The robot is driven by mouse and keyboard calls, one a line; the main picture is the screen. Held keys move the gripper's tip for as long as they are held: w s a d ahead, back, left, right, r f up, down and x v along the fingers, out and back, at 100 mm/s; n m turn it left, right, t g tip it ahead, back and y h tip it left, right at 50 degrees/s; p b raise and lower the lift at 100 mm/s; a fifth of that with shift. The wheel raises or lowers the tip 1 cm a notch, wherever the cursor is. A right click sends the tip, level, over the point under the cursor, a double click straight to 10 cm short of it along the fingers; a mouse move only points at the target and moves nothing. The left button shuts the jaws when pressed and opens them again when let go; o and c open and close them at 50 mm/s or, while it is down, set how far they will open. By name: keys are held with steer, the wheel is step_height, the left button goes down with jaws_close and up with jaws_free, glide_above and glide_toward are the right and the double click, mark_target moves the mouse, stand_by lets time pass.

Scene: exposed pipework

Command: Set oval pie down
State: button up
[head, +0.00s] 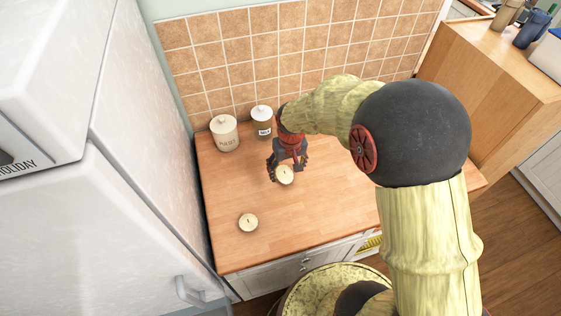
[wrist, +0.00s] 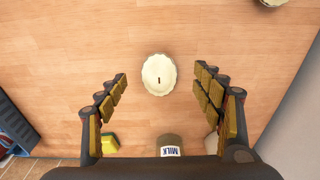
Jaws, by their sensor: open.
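A pale oval pie (head: 285,175) with a small dark slit lies at the tips of my gripper (head: 286,165), over the wooden counter (head: 330,205). In the wrist view the pie (wrist: 159,75) is centred between the spread fingertips, with a clear gap on both sides. My gripper is open and touches nothing that I can see. The pie looks flat on the counter; its underside is hidden. A second, similar pie (head: 248,222) lies nearer the counter's front left, and its edge shows in the wrist view's top right corner (wrist: 272,2).
A cream canister (head: 224,132) and a canister with a dark label (head: 262,121) stand by the tiled wall. The wrist view shows a milk canister (wrist: 171,146), a yellow-green sponge (wrist: 109,143) and a blue item (wrist: 14,130). A white fridge (head: 120,170) borders the left. The counter's front middle is clear.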

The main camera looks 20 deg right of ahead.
mark_target(285, 172)
steer(key=shift+w+r, duration=0.2)
steer(key=shift+w, duration=0.45)
steer(key=shift+t, duration=0.3)
steer(key=f, duration=0.2)
steer(key=w+f, duration=0.1)
steer(key=f, duration=0.2)
steer(key=f+b, duration=0.1)
steer(key=f, duration=0.1)
steer(key=shift+w+d+f, duration=0.1)
steer(key=shift+w+f, duration=0.05)
steer(key=shift+w, duration=0.2)
steer(key=shift+c, duration=0.9)
steer(key=c, duration=1.3)
